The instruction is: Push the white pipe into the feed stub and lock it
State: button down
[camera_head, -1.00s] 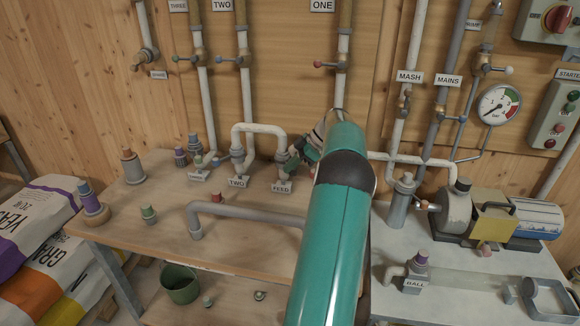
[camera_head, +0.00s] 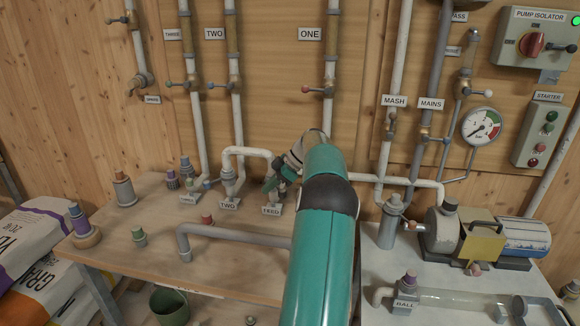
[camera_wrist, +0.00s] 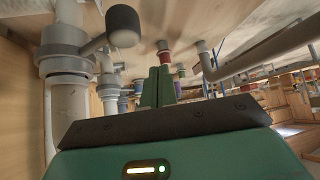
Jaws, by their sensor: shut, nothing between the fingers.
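The white pipe (camera_head: 246,152) is an inverted U at the back of the wooden bench. Its left leg meets the grey stub marked TWO (camera_head: 228,185), and its right leg comes down at the FEED label (camera_head: 271,210). My gripper (camera_head: 270,186) is beside that right leg, partly covering the feed stub. In the wrist view my green fingers (camera_wrist: 158,86) are shut and empty. Left of them are a grey collar (camera_wrist: 62,50) on a pale pipe (camera_wrist: 70,108) and a lever with a dark knob (camera_wrist: 122,25). I cannot tell how deep the pipe sits or whether it is locked.
A grey bent pipe (camera_head: 235,232) lies across the bench front. Several capped fittings stand at the left. Wall pipes with valves rise behind. A pump (camera_head: 443,230) and a clear tube (camera_head: 460,300) occupy the right table.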

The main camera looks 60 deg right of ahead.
jog(key=s+d+r, duration=0.4)
jog(key=d+r, duration=0.1)
jog(key=r, duration=0.1)
jog(key=shift+d+r, duration=0.15)
jog(key=shift+r, duration=0.1)
jog(key=shift+w, duration=0.1)
dwell(0.5)
